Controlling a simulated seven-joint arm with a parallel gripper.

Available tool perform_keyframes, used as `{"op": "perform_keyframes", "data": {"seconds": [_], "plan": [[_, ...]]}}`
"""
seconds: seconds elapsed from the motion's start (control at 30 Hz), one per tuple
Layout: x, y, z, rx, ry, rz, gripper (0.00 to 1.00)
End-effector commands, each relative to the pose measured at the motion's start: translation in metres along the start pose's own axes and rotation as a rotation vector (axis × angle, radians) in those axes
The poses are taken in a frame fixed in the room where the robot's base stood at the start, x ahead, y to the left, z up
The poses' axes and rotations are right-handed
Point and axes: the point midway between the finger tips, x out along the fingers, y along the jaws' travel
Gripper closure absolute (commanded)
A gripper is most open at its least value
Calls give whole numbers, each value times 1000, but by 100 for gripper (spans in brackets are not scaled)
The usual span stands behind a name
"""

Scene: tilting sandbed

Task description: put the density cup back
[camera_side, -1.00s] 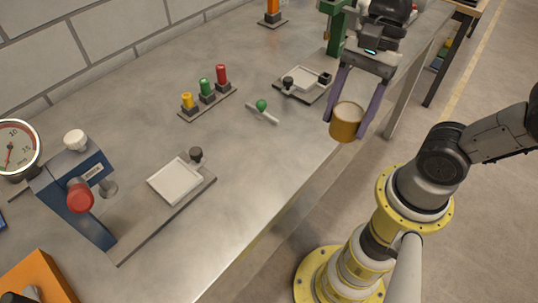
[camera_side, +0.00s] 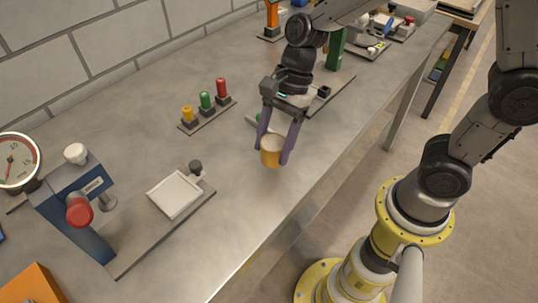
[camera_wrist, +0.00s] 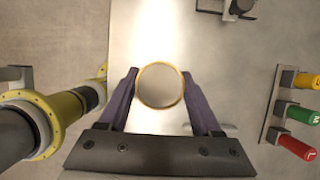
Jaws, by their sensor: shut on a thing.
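The density cup (camera_side: 271,152) is a small gold-yellow cup. My gripper (camera_side: 272,150) is shut on it, with one purple finger on each side. The cup is held upright above the metal bench, near its front edge. In the wrist view the cup (camera_wrist: 161,85) shows from above as a round gold rim around a plain grey-brown inside, between the fingertips of my gripper (camera_wrist: 161,88). I cannot tell if it holds anything. A white square plate (camera_side: 174,194) on a grey base lies to the left of the cup.
A rack with yellow, green and red pegs (camera_side: 206,103) stands behind and left of the cup. A blue press with a red knob (camera_side: 79,210) and a dial gauge (camera_side: 17,160) are at the far left. The bench (camera_side: 232,200) between plate and cup is bare.

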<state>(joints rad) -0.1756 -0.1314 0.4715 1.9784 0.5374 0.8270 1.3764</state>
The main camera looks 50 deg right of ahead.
Motion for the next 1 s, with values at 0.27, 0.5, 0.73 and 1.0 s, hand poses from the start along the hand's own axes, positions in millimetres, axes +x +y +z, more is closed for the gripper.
{"op": "perform_keyframes", "data": {"seconds": [0.27, 0.5, 0.73, 1.0], "plan": [[31, -8, -9, 3, 0, 2, 100], [39, -8, -12, 0, 0, -2, 100], [41, -8, -13, 1, 0, -1, 100], [42, -8, -14, 1, 0, 0, 5]]}}
